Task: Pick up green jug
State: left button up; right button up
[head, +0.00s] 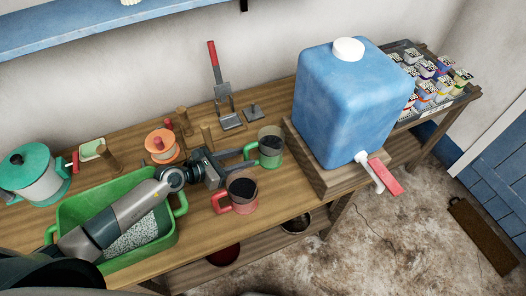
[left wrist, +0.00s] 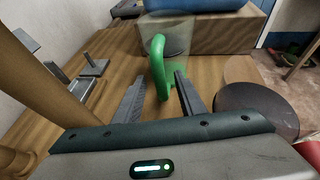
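The green jug (head: 269,148) is a see-through cup with dark contents and a green handle. It stands on the wooden bench beside the blue tank's base. In the left wrist view the jug (left wrist: 178,38) is upright ahead, with its green handle (left wrist: 158,62) facing me. My left gripper (head: 243,161) is open and reaches toward the handle from the left. In the left wrist view its fingers (left wrist: 160,76) stand on both sides of the handle, with gaps visible. My right gripper is not in view.
A red-handled cup (head: 242,190) stands close in front of my left gripper; its dark top (left wrist: 258,110) shows at right. A blue tank (head: 350,100) stands behind the jug. Wooden pegs (head: 207,134), an orange pot (head: 162,144) and a green tub (head: 178,203) are nearby.

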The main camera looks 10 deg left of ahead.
pick_arm(q)
grip_shut()
jog(key=shift+r, duration=0.15)
jog(key=shift+r, duration=0.6)
notch_tip(320, 180, up, 16)
jog(key=b, duration=0.2)
jog(key=shift+r, duration=0.25)
dwell(0.5)
